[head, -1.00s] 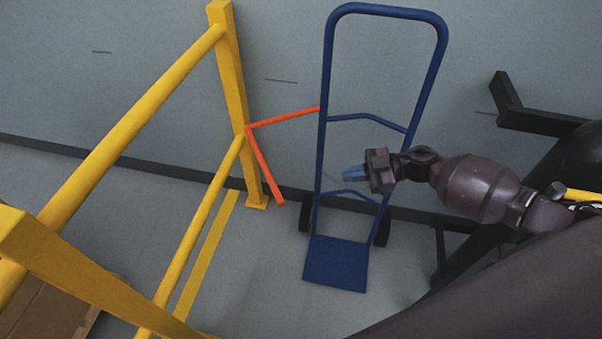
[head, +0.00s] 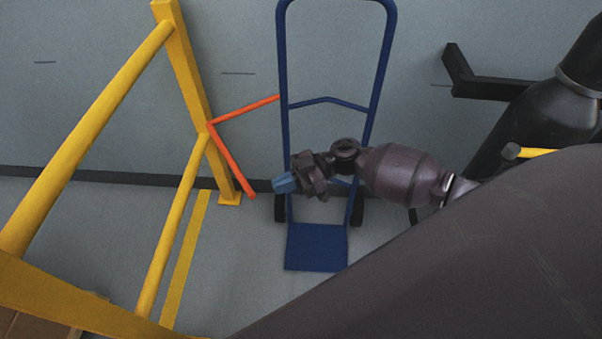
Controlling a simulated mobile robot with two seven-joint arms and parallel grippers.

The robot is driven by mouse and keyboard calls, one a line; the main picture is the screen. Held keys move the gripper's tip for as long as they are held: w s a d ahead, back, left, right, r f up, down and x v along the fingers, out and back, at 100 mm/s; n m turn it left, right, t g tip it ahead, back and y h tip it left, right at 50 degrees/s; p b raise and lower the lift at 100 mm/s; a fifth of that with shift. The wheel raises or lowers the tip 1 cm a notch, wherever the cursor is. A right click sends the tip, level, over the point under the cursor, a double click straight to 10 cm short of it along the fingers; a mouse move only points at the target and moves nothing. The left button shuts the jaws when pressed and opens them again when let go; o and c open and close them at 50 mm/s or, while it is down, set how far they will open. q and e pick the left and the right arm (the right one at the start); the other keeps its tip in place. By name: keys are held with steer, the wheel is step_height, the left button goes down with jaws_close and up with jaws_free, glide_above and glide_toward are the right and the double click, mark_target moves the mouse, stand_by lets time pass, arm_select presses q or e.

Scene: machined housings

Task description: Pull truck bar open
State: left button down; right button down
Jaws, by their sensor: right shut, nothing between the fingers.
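The orange bar (head: 232,160) is bent at the yellow post (head: 188,80). One arm of it reaches right to the left upright of the blue hand truck (head: 318,245), and the other slants down to a free end. The hand truck stands upright near the wall. My right gripper (head: 277,184) is shut and empty, its blue fingertips pointing left, just right of the bar's free end. In the picture a small gap separates them; their depth apart I cannot tell. The gripper and forearm hide part of the truck's lower frame. My left gripper is out of view.
Yellow railing (head: 95,130) runs along the left. A yellow floor stripe (head: 184,265) lies beside it. A black bracket (head: 485,88) is at the upper right. Floor between the stripe and the truck's plate is clear.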

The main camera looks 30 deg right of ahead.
mark_target(246, 189)
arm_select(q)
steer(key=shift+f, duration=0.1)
arm_select(e)
steer(key=shift+x, duration=2)
